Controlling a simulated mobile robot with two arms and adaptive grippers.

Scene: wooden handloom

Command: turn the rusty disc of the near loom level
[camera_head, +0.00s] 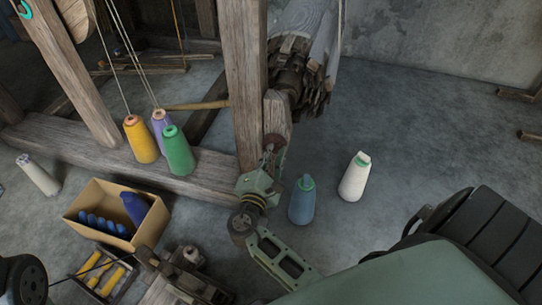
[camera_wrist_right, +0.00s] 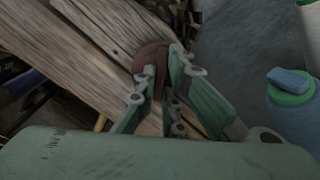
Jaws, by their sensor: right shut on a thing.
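The rusty disc (camera_head: 273,139) sits on a short wooden piece of the near loom (camera_head: 275,110), beside the upright post. In the right wrist view the disc (camera_wrist_right: 150,55) shows as a reddish-brown rounded edge against grey-brown boards. My right gripper (camera_head: 270,154) reaches up to it from below in the head view. In the right wrist view its green fingers (camera_wrist_right: 165,75) lie on either side of the disc and are shut on it. The fingers hide part of the disc, and its exact tilt is hard to tell. My left gripper is not in view.
A blue cone (camera_head: 302,202) and a white cone (camera_head: 355,178) stand on the floor right of my gripper. Yellow, purple and green cones (camera_head: 178,152) stand on the loom beam. A cardboard box (camera_head: 118,238) lies lower left. Open floor (camera_head: 430,130) is at right.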

